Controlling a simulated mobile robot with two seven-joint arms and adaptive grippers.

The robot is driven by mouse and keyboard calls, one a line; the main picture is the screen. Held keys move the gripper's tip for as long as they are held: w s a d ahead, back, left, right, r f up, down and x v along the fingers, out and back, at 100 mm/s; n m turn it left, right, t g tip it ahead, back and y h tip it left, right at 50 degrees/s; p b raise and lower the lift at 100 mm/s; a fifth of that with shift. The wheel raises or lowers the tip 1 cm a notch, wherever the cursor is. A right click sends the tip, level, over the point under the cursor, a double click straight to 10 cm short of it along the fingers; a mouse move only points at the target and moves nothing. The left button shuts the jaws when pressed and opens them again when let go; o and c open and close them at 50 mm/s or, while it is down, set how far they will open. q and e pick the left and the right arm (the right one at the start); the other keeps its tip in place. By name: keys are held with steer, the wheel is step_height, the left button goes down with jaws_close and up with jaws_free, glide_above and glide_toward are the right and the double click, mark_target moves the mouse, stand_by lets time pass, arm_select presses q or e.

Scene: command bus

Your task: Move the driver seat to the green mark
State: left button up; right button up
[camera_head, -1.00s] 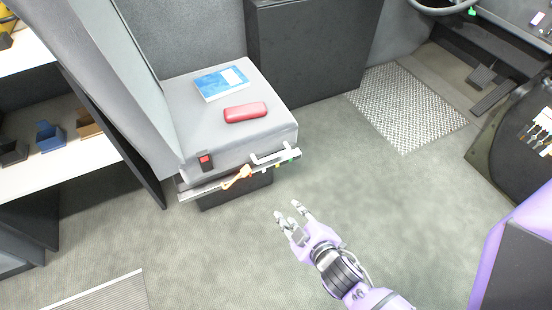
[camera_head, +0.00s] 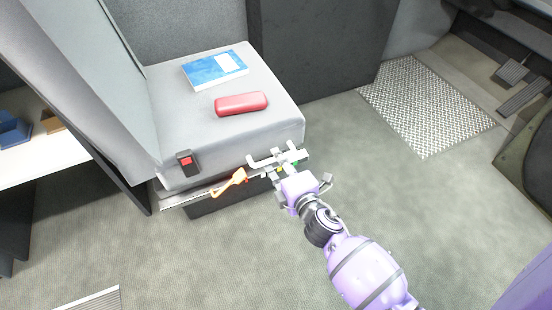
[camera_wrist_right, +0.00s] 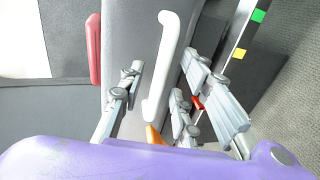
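The grey driver seat (camera_head: 160,110) stands left of centre in the head view, on a dark base with a metal rail (camera_head: 190,198) along its front lower edge. A white bar handle (camera_head: 262,160) is under the seat's front edge; it also shows in the wrist view (camera_wrist_right: 165,65). An orange lever (camera_head: 232,182) is left of it. Green (camera_wrist_right: 258,16), yellow (camera_wrist_right: 238,54) and red (camera_wrist_right: 198,102) marks lie along the rail. My right gripper (camera_head: 280,160) is open at the handle, its fingers on either side of it; contact is unclear. My left gripper is out of view.
A blue book (camera_head: 215,69) and a red case (camera_head: 241,104) lie on the seat cushion. A dark partition (camera_head: 310,50) stands behind. A shelf (camera_head: 50,150) is at left. The grey floor (camera_head: 390,200) is clear to the right, up to a metal tread plate (camera_head: 425,105).

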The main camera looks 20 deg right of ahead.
steer(key=shift+x, duration=0.95)
jaws_close()
